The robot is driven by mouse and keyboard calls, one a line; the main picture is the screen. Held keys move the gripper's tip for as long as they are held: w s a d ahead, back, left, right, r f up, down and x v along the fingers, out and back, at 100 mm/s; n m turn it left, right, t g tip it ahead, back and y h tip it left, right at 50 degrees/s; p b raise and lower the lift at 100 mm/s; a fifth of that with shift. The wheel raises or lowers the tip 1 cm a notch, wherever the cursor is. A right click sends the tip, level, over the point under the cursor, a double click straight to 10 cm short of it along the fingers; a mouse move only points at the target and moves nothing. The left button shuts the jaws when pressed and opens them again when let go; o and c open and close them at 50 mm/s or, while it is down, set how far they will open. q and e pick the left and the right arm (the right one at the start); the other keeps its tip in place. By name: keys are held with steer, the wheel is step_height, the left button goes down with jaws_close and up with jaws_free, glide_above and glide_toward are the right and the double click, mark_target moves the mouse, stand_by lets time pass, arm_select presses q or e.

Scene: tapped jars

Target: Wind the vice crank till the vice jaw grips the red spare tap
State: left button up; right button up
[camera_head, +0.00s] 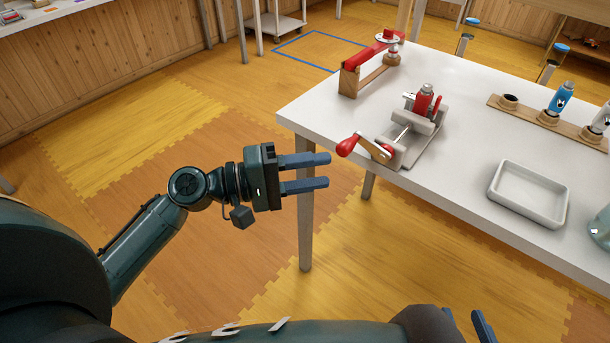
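The grey vice (398,158) stands near the left edge of the white table. Its crank (375,148) has a wooden arm and a red knob (347,146), which points left and overhangs the table edge. The red spare tap (424,101) stands upright at the vice's far end, by the jaw; I cannot tell whether the jaw touches it. My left gripper (322,171) is open and empty, left of and a little below the knob, apart from it. My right gripper (465,313) shows only its fingertips at the bottom edge, apart from each other.
A white tray (507,199) lies right of the vice on the table (460,185). A wooden stand with a red bar (372,55) is at the far left corner. Floor in front is clear.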

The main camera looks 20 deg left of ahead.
mark_target(338, 151)
arm_select(q)
steer(key=shift+w+d, duration=0.3)
steer(key=shift+w, duration=0.7)
steer(key=shift+w+d, duration=0.35)
steer(key=shift+w, duration=0.65)
steer(key=shift+w+d, duration=0.3)
steer(key=shift+w, duration=0.7)
steer(key=shift+w, duration=0.15)
